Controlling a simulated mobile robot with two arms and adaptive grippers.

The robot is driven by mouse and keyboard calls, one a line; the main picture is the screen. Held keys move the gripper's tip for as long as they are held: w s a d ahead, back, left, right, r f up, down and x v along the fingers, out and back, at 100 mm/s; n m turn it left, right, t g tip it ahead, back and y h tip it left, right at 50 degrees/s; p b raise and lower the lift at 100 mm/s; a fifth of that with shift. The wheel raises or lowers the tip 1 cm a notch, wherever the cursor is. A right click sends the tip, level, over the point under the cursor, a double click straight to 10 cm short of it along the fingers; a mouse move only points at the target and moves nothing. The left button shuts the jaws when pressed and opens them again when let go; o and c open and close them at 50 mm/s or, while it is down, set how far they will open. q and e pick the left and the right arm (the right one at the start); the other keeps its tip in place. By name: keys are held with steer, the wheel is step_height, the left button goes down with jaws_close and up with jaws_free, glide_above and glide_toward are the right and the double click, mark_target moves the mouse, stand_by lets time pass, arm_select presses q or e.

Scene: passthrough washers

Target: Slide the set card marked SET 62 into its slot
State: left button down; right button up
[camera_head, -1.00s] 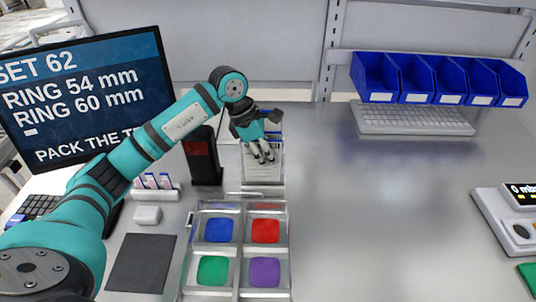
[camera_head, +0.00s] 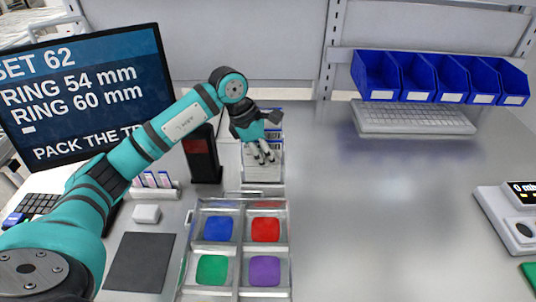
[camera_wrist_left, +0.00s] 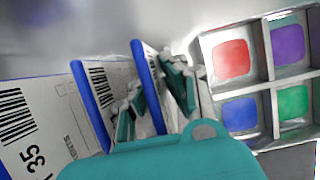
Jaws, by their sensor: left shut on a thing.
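My left gripper (camera_head: 263,156) reaches down at the card holder (camera_head: 262,184) behind the tray. It is shut on a white set card with a blue edge (camera_wrist_left: 147,75), which shows between its fingers in the left wrist view. The held card's number is hidden. Beside it stand another blue-edged card with a barcode (camera_wrist_left: 103,82) and a card marked 35 (camera_wrist_left: 32,158). The screen (camera_head: 85,95) reads SET 62, RING 54 mm and RING 60 mm. I cannot make out which slot belongs to the card. My right gripper is not in view.
The metal tray (camera_head: 240,243) has blue, red, green and purple pads in its compartments. A dark upright device (camera_head: 202,158) stands close left of the gripper. Blue bins (camera_head: 440,80) and a keyboard (camera_head: 415,118) are at the back right. The table's middle right is clear.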

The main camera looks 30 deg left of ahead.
mark_target(270, 140)
arm_select(q)
steer(key=shift+f+b, duration=0.4)
steer(key=shift+f, duration=0.1)
steer(key=shift+f+b, duration=0.95)
steer(key=shift+f, duration=0.15)
steer(key=c, duration=0.8)
jaws_free()
steer(key=shift+s, duration=0.1)
steer(key=shift+r, duration=0.1)
steer(key=shift+r, duration=0.15)
steer(key=shift+r+p, duration=0.45)
steer(key=shift+r, duration=0.15)
steer(key=shift+r+p, duration=2.05)
steer(key=shift+r, duration=1.65)
